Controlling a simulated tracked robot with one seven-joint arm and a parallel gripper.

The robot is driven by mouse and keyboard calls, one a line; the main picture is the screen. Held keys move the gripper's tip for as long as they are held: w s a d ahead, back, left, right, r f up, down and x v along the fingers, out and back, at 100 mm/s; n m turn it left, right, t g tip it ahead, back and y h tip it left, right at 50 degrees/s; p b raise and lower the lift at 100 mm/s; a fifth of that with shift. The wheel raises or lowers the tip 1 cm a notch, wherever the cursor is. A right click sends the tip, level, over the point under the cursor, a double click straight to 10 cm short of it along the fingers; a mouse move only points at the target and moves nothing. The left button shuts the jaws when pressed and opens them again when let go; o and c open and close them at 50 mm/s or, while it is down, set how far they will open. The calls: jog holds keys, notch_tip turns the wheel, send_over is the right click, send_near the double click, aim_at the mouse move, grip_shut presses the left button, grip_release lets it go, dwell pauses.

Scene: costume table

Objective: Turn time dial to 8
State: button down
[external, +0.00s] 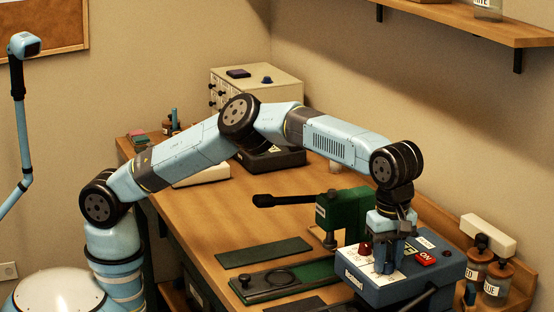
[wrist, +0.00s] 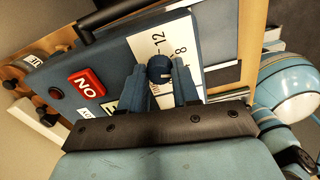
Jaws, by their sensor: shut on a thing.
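The time dial is a round dark-blue knob (wrist: 159,66) on a white scale plate (wrist: 176,38) of the blue machine (external: 452,272). In the wrist view the printed numbers 12 and 8 show beside the knob; other marks are partly covered by my fingers. My gripper (wrist: 162,76) is shut on the knob, one finger on each side. I cannot tell for sure which number the knob points to. In the external view my gripper (external: 387,258) reaches down to the machine's top and hides the dial.
A red ON button (external: 426,258) sits on the machine, right of my gripper; a red lamp (external: 365,249) is left. A green press (external: 345,216) stands close behind. Labelled brown bottles (external: 497,284) stand right. A dark-green mat (external: 263,252) lies on the wooden table (external: 215,215).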

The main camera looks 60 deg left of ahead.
aim_at(388, 262)
jog(key=n, duration=0.3)
jog(key=shift+r+n, duration=0.1)
jog(key=shift+n, duration=0.3)
jog(key=shift+w+n, duration=0.1)
jog(key=shift+n, duration=1.9)
jog(key=c, duration=0.8)
grip_release()
jog(key=shift+r, duration=6.65)
